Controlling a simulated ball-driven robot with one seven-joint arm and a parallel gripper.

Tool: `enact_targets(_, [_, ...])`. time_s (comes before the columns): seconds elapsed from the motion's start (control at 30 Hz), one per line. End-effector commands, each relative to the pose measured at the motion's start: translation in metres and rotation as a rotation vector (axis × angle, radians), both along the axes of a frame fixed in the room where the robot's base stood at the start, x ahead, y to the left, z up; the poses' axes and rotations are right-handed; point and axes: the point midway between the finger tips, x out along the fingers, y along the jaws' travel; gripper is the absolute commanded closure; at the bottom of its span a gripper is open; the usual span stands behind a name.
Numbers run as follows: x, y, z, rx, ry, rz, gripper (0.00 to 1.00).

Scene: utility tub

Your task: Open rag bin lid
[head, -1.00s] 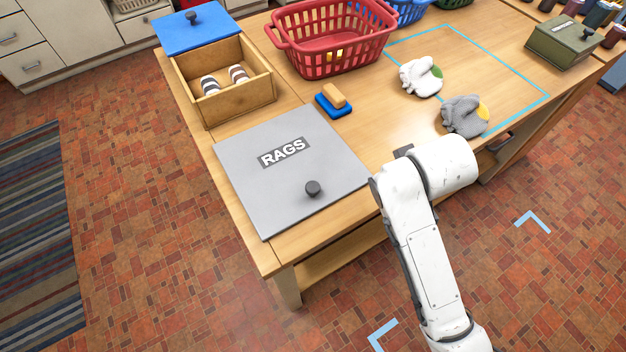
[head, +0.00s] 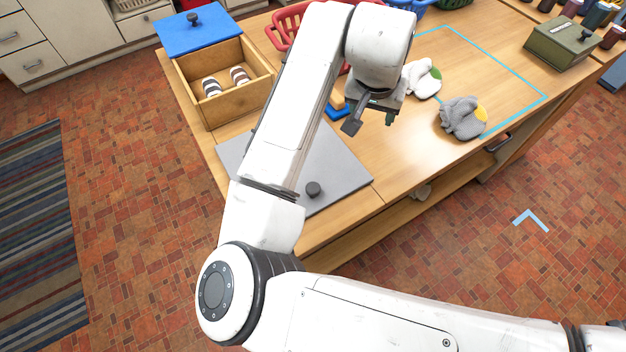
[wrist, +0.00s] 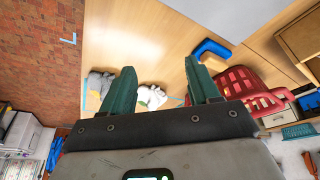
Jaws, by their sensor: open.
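The rag bin lid (head: 340,170) is a flat grey panel with a dark round knob (head: 313,189) near its front right. It lies flat at the table's near left corner. My arm crosses over it in the head view and hides its middle and the RAGS label. My gripper (head: 371,121) hangs above the table, to the right of and beyond the knob, apart from the lid. In the wrist view its two green fingers (wrist: 163,88) stand wide apart with nothing between them.
An open wooden box (head: 226,92) holding striped rolls stands behind the lid, beside a blue lid (head: 198,33). A green box (head: 562,42) stands far right.

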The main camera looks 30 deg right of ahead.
Motion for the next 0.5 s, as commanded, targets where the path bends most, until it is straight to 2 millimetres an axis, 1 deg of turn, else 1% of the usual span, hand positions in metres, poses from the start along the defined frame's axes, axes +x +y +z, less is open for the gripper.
enact_targets(0.03, [0.003,0.026,-0.004,0.061,0.028,0.012,0.39])
enact_targets(0.07, [0.002,0.039,-0.008,0.09,0.05,0.017,0.39])
enact_targets(0.1, [0.001,0.057,-0.012,0.127,0.078,0.027,0.39])
enact_targets(0.2, [-0.004,0.096,-0.02,0.203,0.143,0.057,0.39])
enact_targets(0.3, [-0.009,0.124,-0.024,0.252,0.19,0.084,0.39])
enact_targets(0.33, [-0.01,0.13,-0.025,0.262,0.199,0.09,0.39])
enact_targets(0.4, [-0.012,0.139,-0.026,0.276,0.216,0.101,0.39])
enact_targets(0.5, [-0.013,0.143,-0.031,0.284,0.226,0.104,0.39])
